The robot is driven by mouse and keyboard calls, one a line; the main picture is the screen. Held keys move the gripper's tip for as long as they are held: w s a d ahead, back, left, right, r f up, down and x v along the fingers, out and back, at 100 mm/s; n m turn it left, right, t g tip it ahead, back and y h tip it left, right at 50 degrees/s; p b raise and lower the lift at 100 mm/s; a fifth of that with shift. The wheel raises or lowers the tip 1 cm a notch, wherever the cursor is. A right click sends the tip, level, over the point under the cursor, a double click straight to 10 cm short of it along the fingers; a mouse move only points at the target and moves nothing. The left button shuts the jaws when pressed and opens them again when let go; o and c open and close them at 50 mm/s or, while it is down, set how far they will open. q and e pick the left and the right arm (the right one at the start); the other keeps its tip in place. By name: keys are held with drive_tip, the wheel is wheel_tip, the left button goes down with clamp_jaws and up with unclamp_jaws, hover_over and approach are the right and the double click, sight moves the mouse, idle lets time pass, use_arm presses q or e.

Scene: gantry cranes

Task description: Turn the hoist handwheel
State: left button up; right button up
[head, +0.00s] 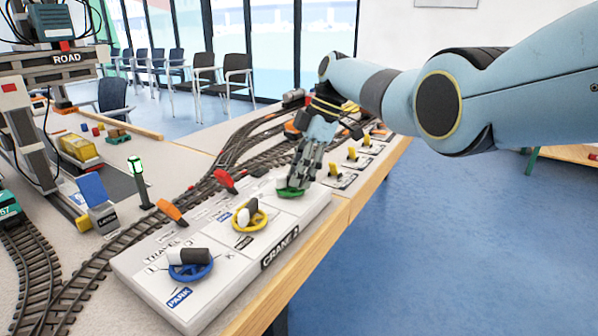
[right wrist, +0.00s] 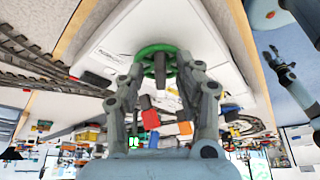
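A green handwheel (head: 290,193) sits at the far end of the white control panel (head: 207,293). I cannot read its label, so I cannot tell for sure that it is the hoist one. My right gripper (head: 296,184) points down over it. In the right wrist view the green wheel (right wrist: 142,52) lies between the spread fingertips (right wrist: 160,72), with a dark grip standing up in the gap. Whether a finger touches the wheel is unclear. My left gripper (right wrist: 270,52) shows small at the right of the right wrist view, away from the panel, its fingers apart.
A yellow handwheel (head: 262,221) and a blue handwheel (head: 205,271) share the panel. Orange (head: 172,212) and red (head: 225,181) levers stand along its back edge. Toy tracks (head: 92,270) run behind it. A crane (head: 25,105) stands at left. Blue floor lies beyond the table edge.

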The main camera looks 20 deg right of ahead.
drive_tip(key=v, duration=1.2)
drive_tip(key=shift+f, duration=0.1)
idle(0.8)
